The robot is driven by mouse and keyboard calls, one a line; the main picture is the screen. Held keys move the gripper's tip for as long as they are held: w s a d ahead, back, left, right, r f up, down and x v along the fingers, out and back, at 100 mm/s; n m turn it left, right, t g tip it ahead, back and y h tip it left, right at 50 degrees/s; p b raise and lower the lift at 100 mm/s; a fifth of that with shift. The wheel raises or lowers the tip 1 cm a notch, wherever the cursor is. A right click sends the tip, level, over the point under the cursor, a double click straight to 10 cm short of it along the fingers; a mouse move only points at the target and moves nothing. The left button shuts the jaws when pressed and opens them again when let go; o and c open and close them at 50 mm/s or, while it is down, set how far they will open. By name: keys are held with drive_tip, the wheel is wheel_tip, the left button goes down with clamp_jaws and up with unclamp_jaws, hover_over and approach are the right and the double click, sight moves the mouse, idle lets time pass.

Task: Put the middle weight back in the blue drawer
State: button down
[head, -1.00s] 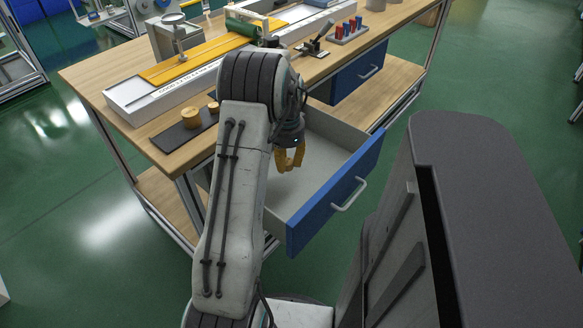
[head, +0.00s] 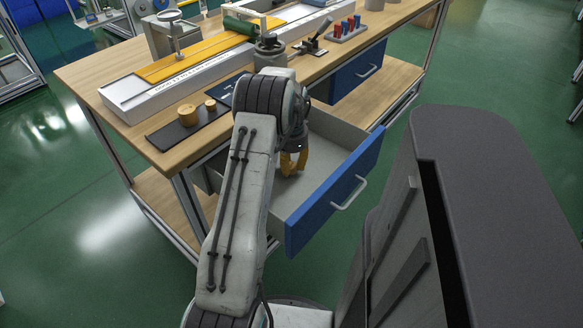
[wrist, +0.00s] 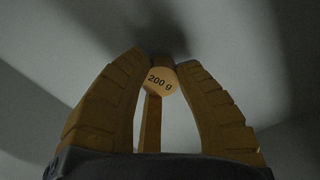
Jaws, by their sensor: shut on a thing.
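The middle weight (wrist: 159,80), a brass disc marked "200 g", sits between the yellow fingers in the wrist view. My gripper (head: 293,168) is shut on it, pointing down inside the open blue drawer. The blue drawer (head: 330,196) is pulled out, with a grey inside and a blue front with a handle. Its visible floor looks bare. Whether the weight touches the floor, I cannot tell.
A larger weight (head: 187,115) and a small weight (head: 210,104) stand on the dark mat (head: 172,137) at the bench's left corner. A second blue drawer (head: 357,72) is shut. A long white and yellow instrument (head: 180,75) and a rack of red-and-blue pieces (head: 345,28) are on the bench.

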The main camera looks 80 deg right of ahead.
sight(291, 165)
drive_tip(key=shift+f, duration=0.25)
drive_tip(key=c, duration=1)
unclamp_jaws()
wheel_tip(291, 165, up, 12)
drive_tip(key=p, duration=0.3)
drive_tip(key=shift+d+r, duration=0.1)
drive_tip(key=shift+r, duration=0.1)
